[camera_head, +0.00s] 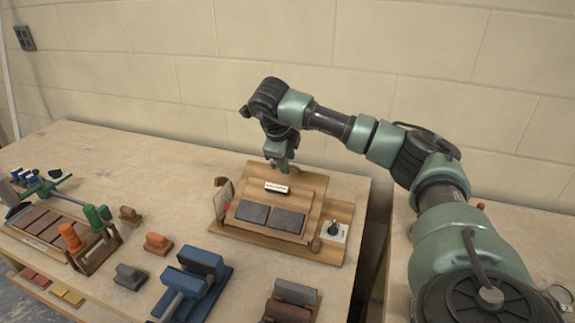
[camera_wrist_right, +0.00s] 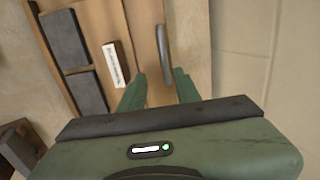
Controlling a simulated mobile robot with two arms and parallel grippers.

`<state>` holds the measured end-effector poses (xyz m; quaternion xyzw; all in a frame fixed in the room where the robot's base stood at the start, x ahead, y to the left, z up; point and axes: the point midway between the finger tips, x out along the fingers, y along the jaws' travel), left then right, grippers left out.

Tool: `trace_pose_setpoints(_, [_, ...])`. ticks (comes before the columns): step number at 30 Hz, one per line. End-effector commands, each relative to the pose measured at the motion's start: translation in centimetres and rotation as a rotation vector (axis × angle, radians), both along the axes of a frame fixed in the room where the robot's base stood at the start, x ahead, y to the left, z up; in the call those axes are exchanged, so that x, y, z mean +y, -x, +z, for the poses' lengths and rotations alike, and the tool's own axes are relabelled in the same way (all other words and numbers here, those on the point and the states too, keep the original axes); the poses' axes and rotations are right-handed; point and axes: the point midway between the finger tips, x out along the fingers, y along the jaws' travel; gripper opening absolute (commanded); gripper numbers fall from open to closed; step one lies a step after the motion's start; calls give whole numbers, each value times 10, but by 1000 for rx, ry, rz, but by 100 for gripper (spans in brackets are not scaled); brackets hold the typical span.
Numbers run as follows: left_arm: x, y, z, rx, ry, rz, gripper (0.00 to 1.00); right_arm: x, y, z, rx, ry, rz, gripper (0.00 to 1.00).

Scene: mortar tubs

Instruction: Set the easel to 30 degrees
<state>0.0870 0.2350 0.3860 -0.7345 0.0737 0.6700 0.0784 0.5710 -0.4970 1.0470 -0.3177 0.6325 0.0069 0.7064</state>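The easel is a wooden tilting board (camera_head: 296,189) on a wooden base (camera_head: 340,215), near the table's right end. It carries two dark grey tiles (camera_head: 270,216) and a white label (camera_head: 276,187). My right gripper (camera_head: 280,164) is at the board's far edge, pointing down. In the right wrist view, its two green fingers (camera_wrist_right: 160,74) are apart, with a grey bar (camera_wrist_right: 161,42) between and beyond their tips. I cannot tell whether they touch it. My left gripper is not in view.
A black knob on a white plate (camera_head: 333,230) sits at the base's right. Blue blocks (camera_head: 202,263), brown-grey blocks (camera_head: 294,293) and orange and grey pieces stand in front and left. A tile rack (camera_head: 50,225) is farther left. A wall stands close behind; a gap separates the right table.

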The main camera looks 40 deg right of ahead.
Motion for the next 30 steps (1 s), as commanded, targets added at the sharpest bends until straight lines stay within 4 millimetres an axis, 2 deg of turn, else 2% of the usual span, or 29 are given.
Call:
trace_pose_setpoints(6, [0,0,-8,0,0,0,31,16,7,33,-3,-2,4,33])
trace_pose_setpoints(11, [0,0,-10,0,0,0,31,23,10,47,0,-1,3,33])
trace_pose_setpoints(30, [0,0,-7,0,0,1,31,24,11,52,1,-2,2,33])
